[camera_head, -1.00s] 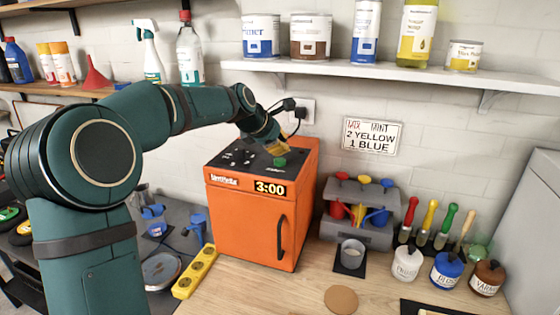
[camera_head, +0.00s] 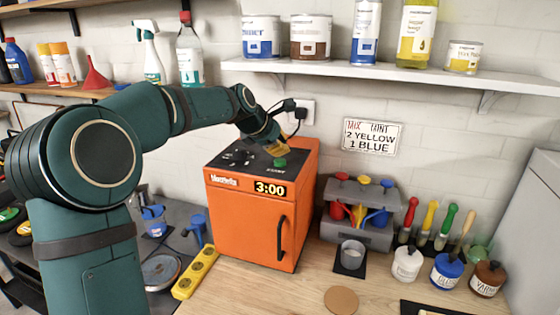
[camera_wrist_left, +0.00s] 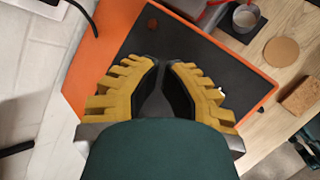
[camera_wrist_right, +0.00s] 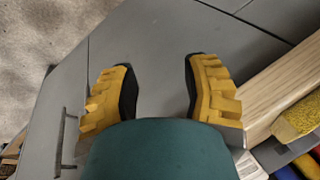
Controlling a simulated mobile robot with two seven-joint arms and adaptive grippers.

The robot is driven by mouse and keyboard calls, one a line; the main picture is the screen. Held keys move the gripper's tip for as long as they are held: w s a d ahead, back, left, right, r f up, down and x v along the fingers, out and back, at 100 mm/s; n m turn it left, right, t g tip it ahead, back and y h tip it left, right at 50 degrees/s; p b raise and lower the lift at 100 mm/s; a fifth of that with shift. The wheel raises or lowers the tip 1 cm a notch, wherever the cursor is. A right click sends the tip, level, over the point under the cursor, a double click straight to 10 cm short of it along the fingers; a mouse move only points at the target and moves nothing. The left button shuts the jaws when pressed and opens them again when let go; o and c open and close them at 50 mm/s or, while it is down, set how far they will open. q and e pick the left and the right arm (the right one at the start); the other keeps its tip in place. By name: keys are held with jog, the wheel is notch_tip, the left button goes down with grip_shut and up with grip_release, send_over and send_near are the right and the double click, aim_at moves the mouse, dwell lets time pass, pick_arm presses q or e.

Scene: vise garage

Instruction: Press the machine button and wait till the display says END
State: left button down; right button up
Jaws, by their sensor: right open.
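The orange machine (camera_head: 245,225) stands on the bench, with a dark top panel that also shows in the left wrist view (camera_wrist_left: 215,65). Its display (camera_head: 270,189) reads 3:00. A green button (camera_head: 280,162) sits on the top panel near the right side. My left gripper (camera_head: 277,150) is over the panel, just above and behind the button in the head view; I cannot tell whether it touches it. In the left wrist view its yellow fingers (camera_wrist_left: 160,64) are together at the tips, with nothing seen between them. My right gripper (camera_wrist_right: 158,62) is open and empty, away from the machine.
A cable and wall socket (camera_head: 303,112) are behind my left wrist. A grey holder with coloured cups (camera_head: 365,235) and a grey cup (camera_head: 352,255) stand right of the machine. A yellow power strip (camera_head: 195,272) lies to its left. A shelf (camera_head: 390,70) hangs above.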

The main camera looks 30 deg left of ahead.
pick_arm(q)
jog(key=shift+f, duration=0.15)
jog(key=shift+f, duration=0.3)
jog(key=shift+f+b, duration=0.3)
jog(key=shift+f, duration=0.15)
dwell(0.6)
jog(key=shift+r, duration=0.1)
jog(key=shift+r+p, duration=0.85)
jog(key=shift+p, duration=0.15)
notch_tip(320, 180, up, 5)
jog(key=p, duration=0.5)
